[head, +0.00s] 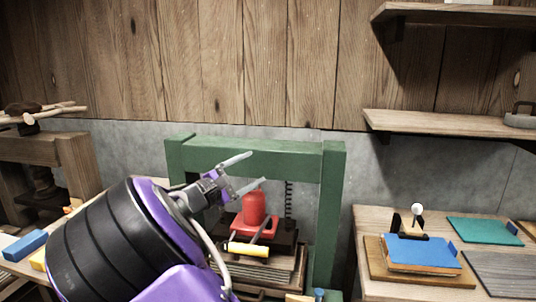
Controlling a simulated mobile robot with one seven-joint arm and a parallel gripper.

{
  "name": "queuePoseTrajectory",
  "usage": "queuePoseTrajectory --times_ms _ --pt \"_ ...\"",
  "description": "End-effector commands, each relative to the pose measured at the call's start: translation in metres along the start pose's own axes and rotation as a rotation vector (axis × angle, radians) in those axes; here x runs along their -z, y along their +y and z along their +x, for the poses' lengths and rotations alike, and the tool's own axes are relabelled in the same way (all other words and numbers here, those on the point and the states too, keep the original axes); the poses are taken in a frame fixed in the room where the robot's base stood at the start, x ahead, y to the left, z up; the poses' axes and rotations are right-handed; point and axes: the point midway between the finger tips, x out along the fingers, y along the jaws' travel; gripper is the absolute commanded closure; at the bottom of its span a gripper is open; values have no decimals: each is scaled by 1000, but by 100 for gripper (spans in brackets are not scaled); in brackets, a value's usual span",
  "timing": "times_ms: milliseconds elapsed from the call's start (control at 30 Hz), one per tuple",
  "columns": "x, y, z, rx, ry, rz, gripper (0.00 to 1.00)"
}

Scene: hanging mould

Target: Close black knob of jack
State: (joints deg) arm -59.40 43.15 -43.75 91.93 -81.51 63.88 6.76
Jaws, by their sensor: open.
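The red bottle jack (254,208) stands upright in a green press frame (332,200), on a red base above dark plates. A yellow-handled bar (247,249) lies in front of the jack's base. I cannot make out the jack's black knob; it is too small or hidden. My gripper (257,168) is open and empty, its two pale fingers pointing right. In the picture it is just above and left of the jack's top, overlapping the frame's crossbar. I see no contact between the fingers and the jack, but depth is hard to judge.
The green posts and crossbar bound the space around the jack. A bench (366,225) at right holds a blue board (420,250) and a green board (484,231). Wooden shelves (450,124) hang at upper right. A blue block (25,244) lies at left.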

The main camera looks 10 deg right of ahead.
Motion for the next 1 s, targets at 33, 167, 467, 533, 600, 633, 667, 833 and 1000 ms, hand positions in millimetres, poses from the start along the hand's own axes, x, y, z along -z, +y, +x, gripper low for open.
queuePoseTrajectory --times_ms 33,167,467,533,600,633,667,833,1000 --pt "-8 5 4 10 -8 36 20" --pt "-25 14 14 39 -27 120 20" --pt "-48 24 26 76 -51 232 20" --pt "-50 25 27 78 -53 239 20" --pt "-50 25 27 79 -54 242 20" --pt "-51 25 27 79 -54 242 20" --pt "-51 25 27 79 -54 242 20" --pt "-51 25 27 79 -54 242 20" --pt "-65 35 30 71 -72 273 20"
